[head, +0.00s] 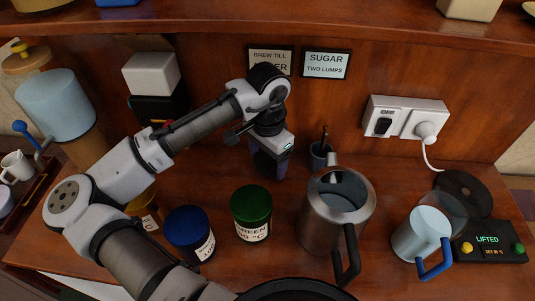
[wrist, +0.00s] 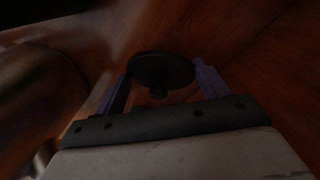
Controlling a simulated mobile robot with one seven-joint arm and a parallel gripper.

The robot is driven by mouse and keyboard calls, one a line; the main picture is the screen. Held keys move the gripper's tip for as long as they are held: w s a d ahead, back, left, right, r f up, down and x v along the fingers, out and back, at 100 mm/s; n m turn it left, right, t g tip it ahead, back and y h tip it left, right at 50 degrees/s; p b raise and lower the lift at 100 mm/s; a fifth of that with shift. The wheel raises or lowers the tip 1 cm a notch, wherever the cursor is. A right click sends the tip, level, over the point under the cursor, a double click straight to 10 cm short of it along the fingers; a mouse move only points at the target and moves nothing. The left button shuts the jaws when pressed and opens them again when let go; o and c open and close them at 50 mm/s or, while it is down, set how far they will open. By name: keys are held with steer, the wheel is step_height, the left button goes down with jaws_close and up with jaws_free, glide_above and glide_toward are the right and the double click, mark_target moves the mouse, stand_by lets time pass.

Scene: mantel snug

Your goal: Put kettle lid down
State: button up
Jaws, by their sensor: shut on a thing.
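My gripper (head: 268,170) points down over the back of the wooden counter, left of the small dark cup and behind the green tin. In the wrist view, the dark round kettle lid (wrist: 162,66) sits between the two purple-blue fingers, its knob facing my wrist, and the gripper is shut on it. In the head view the lid is hidden behind the gripper. I cannot tell whether it touches the counter. The steel kettle (head: 316,226) stands open-topped to the right, its black handle toward the front.
A green tin (head: 251,213) and a blue tin (head: 189,234) stand in front. A dark cup (head: 320,156) is close right of my gripper. A shelf (head: 300,27) hangs above.

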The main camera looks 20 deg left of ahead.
mark_target(268, 163)
steer(key=shift+f+b, duration=0.3)
steer(key=shift+f, duration=0.35)
steer(key=o, duration=1.5)
steer(key=shift+c, duration=0.2)
steer(key=shift+r, duration=0.2)
step_height(268, 163, up, 8)
steer(key=shift+r, duration=0.25)
